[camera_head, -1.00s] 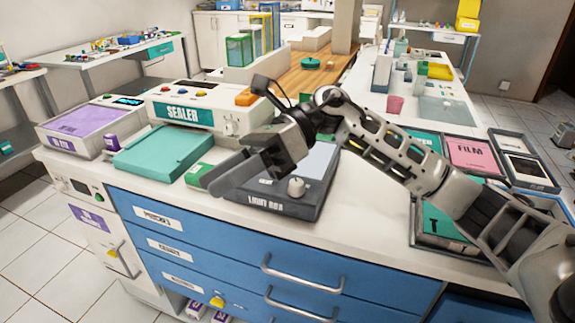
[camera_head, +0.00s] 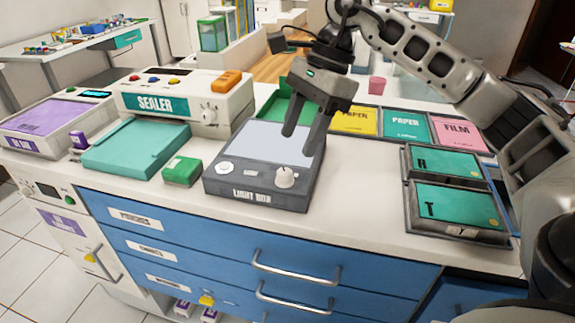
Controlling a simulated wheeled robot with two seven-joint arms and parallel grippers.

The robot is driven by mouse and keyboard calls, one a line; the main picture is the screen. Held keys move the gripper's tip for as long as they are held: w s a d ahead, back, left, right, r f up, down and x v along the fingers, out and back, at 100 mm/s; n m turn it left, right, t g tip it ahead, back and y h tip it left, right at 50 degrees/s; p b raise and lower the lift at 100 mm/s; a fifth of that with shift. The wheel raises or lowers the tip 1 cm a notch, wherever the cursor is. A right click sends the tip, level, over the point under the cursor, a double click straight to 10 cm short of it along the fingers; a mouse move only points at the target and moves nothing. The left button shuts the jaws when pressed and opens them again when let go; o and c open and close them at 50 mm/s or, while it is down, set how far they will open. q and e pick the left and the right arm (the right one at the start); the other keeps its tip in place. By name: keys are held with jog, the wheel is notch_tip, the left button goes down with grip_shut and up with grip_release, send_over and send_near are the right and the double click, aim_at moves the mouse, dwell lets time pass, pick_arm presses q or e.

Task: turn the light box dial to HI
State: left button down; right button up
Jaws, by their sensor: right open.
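The light box (camera_head: 226,187) is a dark grey unit with a pale lit panel, near the front edge of the counter. Its white dial (camera_head: 285,177) is at the front right of its top, with a round white button (camera_head: 225,168) at the front left. The dial's markings are too small to read. My right gripper (camera_head: 303,143) hangs over the right part of the panel, fingers pointing down, just behind and above the dial. It is open and empty, and I see no contact with the dial. My left gripper is not in view.
The sealer (camera_head: 190,94) with its teal plate (camera_head: 135,148) stands to the left, and a small green box (camera_head: 182,171) sits beside the light box. Trays with teal cards (camera_head: 455,206) lie to the right.

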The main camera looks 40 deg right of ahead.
aim_at(285, 172)
jog(key=x, duration=0.6)
jog(key=shift+a+f, duration=0.2)
jog(key=shift+f, duration=0.1)
jog(key=c, duration=1)
